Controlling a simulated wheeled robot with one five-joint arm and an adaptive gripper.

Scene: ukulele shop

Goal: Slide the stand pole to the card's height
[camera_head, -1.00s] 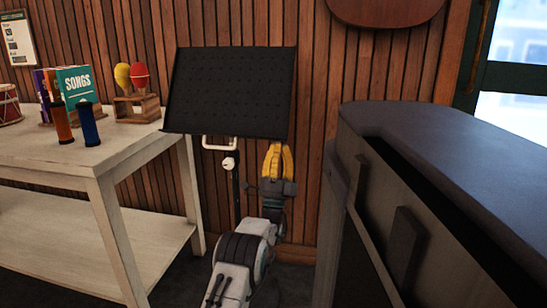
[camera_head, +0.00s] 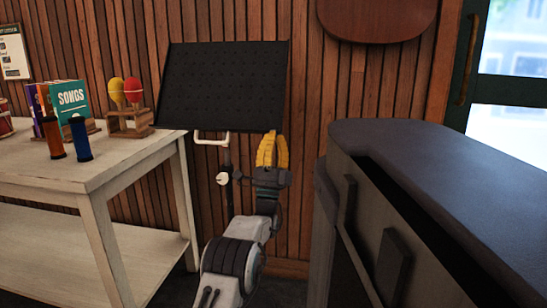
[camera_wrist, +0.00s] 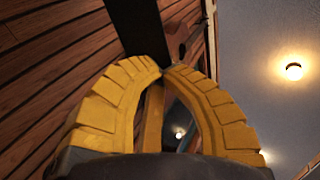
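The black music stand's perforated desk (camera_head: 222,85) stands in front of the wood-panelled wall, tilted a little in the picture. Below it are a white bent handle (camera_head: 212,139), a thin pole (camera_head: 229,192) and a white knob (camera_head: 222,179). A framed card (camera_head: 14,53) hangs on the wall at far left. My gripper (camera_head: 271,135) points up, right of the pole, its yellow tips at the desk's lower edge near the right corner. In the wrist view my gripper (camera_wrist: 162,70) has its tips together, nothing visible between them, below a dark strip. Contact is not clear.
A pale table (camera_head: 120,152) at left holds maracas (camera_head: 124,92), a songbook (camera_head: 72,99) and shakers (camera_head: 80,139). A dark padded cabinet (camera_head: 440,170) fills the right side, close to my arm. A brown wooden panel (camera_head: 375,18) hangs above.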

